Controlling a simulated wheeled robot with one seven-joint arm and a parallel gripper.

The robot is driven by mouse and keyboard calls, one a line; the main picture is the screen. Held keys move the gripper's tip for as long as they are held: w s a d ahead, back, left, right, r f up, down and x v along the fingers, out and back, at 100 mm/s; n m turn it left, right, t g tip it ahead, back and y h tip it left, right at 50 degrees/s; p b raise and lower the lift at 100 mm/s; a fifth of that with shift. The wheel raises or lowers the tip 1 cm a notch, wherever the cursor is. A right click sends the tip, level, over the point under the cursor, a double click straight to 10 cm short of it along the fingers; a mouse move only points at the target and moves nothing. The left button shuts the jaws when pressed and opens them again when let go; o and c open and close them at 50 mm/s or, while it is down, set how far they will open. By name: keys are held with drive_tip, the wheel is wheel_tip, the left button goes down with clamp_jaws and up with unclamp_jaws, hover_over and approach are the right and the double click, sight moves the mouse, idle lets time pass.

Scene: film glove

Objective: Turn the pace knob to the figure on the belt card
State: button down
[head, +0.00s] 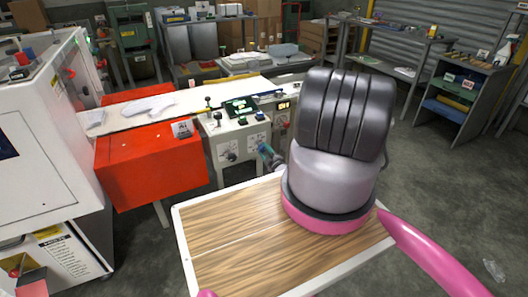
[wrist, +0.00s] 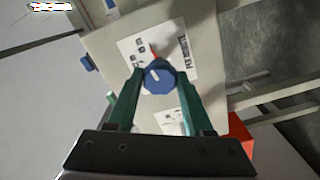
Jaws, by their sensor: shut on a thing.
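The blue pace knob (wrist: 159,79) sits on a white dial label on the pale panel in the wrist view. A white line marks its face, and a red mark shows at its upper edge. My gripper (wrist: 160,76) has its two green fingers closed on either side of the knob. In the head view my gripper (head: 264,151) reaches the front of the control box (head: 228,133), and the knob is hidden there.
A red housing (head: 150,165) lies under the pale belt (head: 165,103), left of the control box. Another dark knob (head: 231,157) is on the box front. A white cabinet (head: 45,120) stands at the left. Shelving (head: 455,100) lines the right; floor there is mostly clear.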

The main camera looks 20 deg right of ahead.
drive_tip(key=shift+f+m, duration=0.1)
drive_tip(key=shift+m, duration=0.2)
drive_tip(key=shift+c, duration=1.4)
unclamp_jaws()
drive_tip(key=s, duration=1.1)
drive_tip(key=shift+d, duration=0.2)
drive_tip(key=shift+w, duration=0.1)
